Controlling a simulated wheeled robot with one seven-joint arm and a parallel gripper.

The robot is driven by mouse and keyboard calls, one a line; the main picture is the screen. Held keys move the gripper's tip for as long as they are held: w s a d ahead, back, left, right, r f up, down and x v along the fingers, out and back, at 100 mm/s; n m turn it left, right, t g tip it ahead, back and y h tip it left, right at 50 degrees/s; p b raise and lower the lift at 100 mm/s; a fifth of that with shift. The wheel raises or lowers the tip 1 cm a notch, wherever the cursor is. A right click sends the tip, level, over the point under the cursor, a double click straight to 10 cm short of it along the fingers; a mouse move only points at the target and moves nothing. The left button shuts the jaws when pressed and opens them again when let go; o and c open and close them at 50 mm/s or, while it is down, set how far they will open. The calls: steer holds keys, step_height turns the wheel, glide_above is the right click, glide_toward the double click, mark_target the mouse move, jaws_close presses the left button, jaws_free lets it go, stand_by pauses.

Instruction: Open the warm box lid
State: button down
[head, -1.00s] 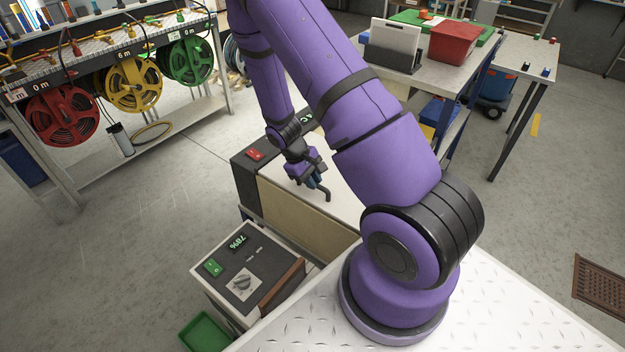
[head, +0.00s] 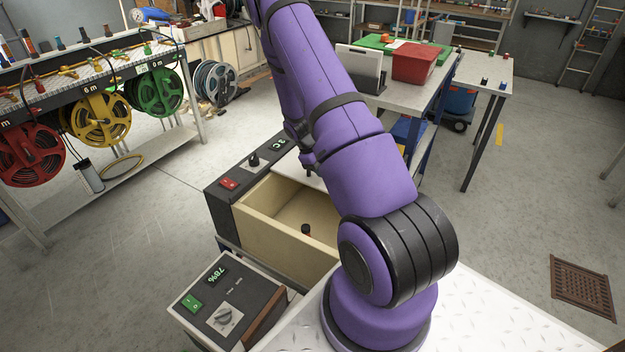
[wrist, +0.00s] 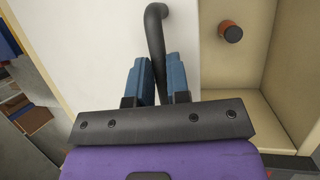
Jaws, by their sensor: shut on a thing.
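The warm box (head: 245,225) is a cream bin with a dark control panel on its left end. Its near part is uncovered and shows the inside. Its white lid (head: 312,181) lies towards the far side, partly hidden behind my arm; it also fills the middle of the wrist view (wrist: 105,40). A dark curved handle (wrist: 156,30) stands on the lid. My gripper (wrist: 157,75) has its blue fingers shut on this handle. In the head view the fingers are hidden by my arm. A small orange and black item (wrist: 231,32) stands inside the box, also seen in the head view (head: 306,229).
A control unit (head: 225,300) with a dial and green display stands in front of the box. A hose reel rack (head: 90,75) is at the left. A table (head: 430,95) with a red bin (head: 415,63) stands behind at right. Floor at right is mostly clear.

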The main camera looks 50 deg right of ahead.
steer(key=shift+w+d, duration=0.15)
steer(key=shift+d, duration=0.65)
steer(key=c, duration=1.1)
jaws_free()
steer(key=v, duration=1.1)
